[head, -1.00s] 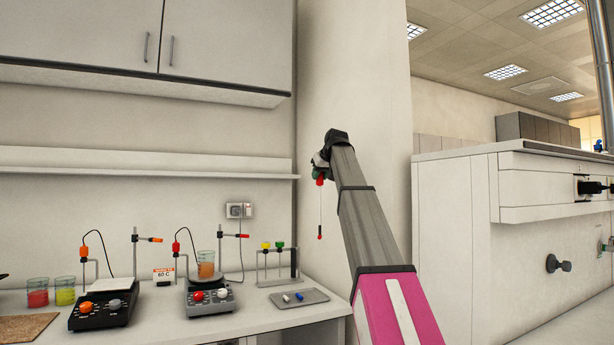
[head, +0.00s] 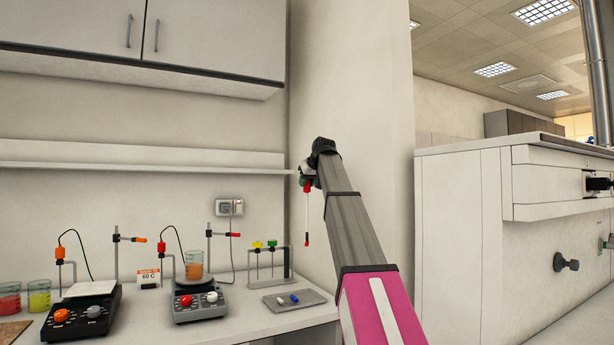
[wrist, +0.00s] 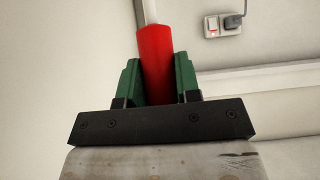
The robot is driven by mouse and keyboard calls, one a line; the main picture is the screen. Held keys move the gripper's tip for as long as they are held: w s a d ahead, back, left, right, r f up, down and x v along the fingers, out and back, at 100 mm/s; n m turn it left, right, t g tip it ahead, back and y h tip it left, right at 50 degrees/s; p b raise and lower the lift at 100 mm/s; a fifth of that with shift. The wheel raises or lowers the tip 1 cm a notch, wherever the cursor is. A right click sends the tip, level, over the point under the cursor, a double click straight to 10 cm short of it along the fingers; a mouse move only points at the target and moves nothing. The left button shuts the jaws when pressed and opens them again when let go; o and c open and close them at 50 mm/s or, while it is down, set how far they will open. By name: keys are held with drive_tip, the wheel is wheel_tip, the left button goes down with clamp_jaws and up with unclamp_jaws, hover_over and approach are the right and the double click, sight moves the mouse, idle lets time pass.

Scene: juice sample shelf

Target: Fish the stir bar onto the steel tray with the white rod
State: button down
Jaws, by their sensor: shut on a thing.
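My gripper (head: 306,181) is raised in front of the wall, right of the bench gear. It is shut on the red handle (wrist: 155,65) of the white rod (head: 307,215), which hangs down to a red tip. In the wrist view the green fingers flank the handle. The steel tray (head: 268,302) lies on the bench below and left of the rod, with a small blue bar (head: 294,298) and a small white bar (head: 281,301) on it. A beaker of orange liquid (head: 194,268) stands on the right stirrer plate; no stir bar can be made out inside it.
A rack (head: 268,263) with yellow- and green-topped rods stands behind the tray. Right stirrer (head: 200,306) and left stirrer (head: 80,322) have upright clamp stands. Red (head: 9,300) and yellow (head: 39,296) beakers are at far left. A shelf (head: 140,168) runs above.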

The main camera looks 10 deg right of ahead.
hover_over(307, 242)
drive_tip(key=shift+w+f, duration=0.15)
drive_tip(key=shift+f, duration=9.55)
drive_tip(key=shift+r, duration=0.2)
